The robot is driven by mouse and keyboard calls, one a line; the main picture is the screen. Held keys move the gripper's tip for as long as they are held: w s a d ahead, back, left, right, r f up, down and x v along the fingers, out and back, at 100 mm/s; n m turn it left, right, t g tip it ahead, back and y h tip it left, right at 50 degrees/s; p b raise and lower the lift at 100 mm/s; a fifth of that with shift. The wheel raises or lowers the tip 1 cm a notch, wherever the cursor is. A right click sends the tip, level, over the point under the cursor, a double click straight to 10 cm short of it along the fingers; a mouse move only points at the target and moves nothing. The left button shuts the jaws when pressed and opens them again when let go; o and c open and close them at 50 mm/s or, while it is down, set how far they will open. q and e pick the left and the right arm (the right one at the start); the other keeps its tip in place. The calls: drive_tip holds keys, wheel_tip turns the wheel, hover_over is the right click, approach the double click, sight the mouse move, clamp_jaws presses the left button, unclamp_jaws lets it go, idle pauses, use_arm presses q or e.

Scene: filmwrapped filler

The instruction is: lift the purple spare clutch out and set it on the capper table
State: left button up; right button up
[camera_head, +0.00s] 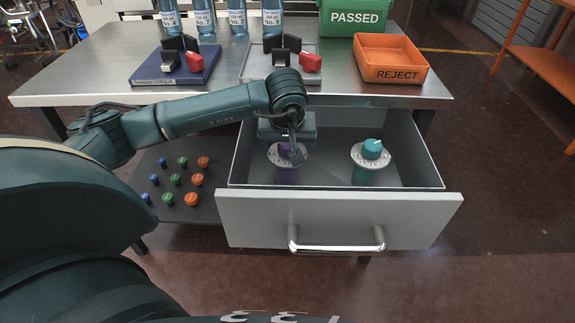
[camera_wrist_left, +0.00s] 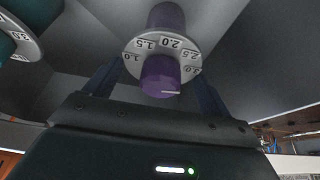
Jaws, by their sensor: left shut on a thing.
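The purple spare clutch (camera_head: 287,174) is in the open drawer (camera_head: 340,220), left of the drawer's middle, partly hidden by my wrist and gripper. In the left wrist view the purple clutch (camera_wrist_left: 160,78) has a white numbered dial ring and sits between both fingers. My left gripper (camera_head: 290,153) comes down over the drawer and is shut on the purple clutch; the gripper also shows in the left wrist view (camera_wrist_left: 160,88). I cannot tell whether the clutch's base touches the drawer floor. The steel capper table (camera_head: 224,72) stands behind the drawer. My right gripper is out of view.
A teal clutch (camera_head: 366,174) stands to the right in the drawer. On the table are a blue torque fixture (camera_head: 172,76), a grey fixture (camera_head: 270,72), several bottles, an orange REJECT tray (camera_head: 391,75) and a green PASSED bin (camera_head: 354,18). Colored knobs lie on a dark board (camera_head: 180,210) left.

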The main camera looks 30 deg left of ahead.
use_arm(q)
drive_tip(key=c, duration=1)
drive_tip(key=shift+r, duration=0.15)
drive_tip(key=shift+c, duration=0.8)
drive_tip(key=shift+w+r, duration=0.1)
wheel_tip(320, 180, up, 10)
drive_tip(key=shift+f+p, duration=0.1)
drive_tip(key=shift+p, duration=0.55)
drive_tip(key=shift+r+p, duration=1.15)
drive_tip(key=shift+r, duration=0.35)
